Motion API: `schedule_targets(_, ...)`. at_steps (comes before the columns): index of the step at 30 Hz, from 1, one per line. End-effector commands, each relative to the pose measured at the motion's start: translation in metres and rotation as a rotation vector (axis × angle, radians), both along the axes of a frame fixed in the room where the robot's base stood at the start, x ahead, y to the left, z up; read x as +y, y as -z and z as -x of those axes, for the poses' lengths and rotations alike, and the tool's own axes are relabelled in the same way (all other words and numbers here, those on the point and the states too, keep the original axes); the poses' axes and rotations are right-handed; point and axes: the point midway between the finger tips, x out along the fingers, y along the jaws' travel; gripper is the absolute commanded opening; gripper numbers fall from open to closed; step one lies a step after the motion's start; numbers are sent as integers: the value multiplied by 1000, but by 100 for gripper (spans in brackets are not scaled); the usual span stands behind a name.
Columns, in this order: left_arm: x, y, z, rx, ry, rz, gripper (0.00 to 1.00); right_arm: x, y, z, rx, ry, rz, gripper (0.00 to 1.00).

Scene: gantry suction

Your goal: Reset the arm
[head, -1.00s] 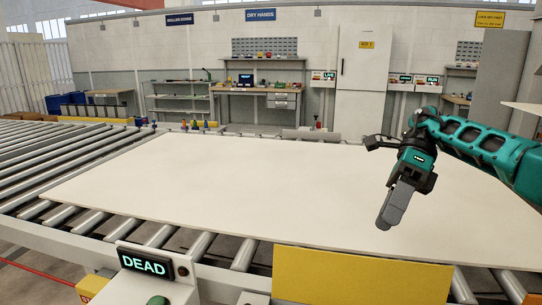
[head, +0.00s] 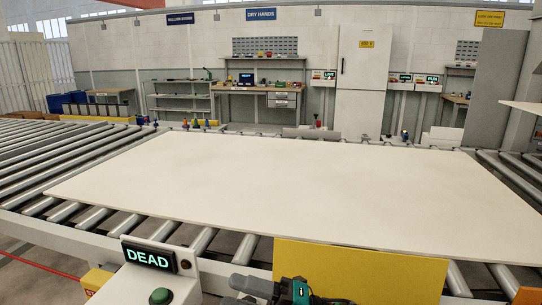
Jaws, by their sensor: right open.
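My right gripper (head: 238,290) shows at the bottom edge, low in front of the roller table. Most of my right arm is below the frame. My left gripper is out of view. The control box has a lit display (head: 149,257) reading "DEAD" and a green button (head: 160,296).
A large white sheet (head: 280,190) lies flat on the roller conveyor (head: 60,150). A yellow panel (head: 360,270) stands at the front edge, just behind my right gripper. A workbench (head: 255,90) and a tall white cabinet (head: 361,85) stand far back.

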Motion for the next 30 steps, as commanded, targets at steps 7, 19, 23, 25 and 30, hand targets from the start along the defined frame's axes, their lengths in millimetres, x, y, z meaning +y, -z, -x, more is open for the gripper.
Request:
schedule_targets(7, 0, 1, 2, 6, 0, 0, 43, -31, 41, -4, 546, 346, -213, 51)
schedule_targets(19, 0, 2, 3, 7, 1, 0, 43, -165, 176, 67, 1440, 908, -447, 51)
schedule_targets(23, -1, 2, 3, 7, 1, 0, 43, -201, 208, 109, 1640, 1048, -488, 51)
schedule_targets(25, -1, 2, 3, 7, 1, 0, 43, -214, 218, 126, 1712, 1101, -501, 51)
schedule_targets(30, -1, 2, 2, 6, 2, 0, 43, -227, 228, 145, 1787, 1158, -516, 51)
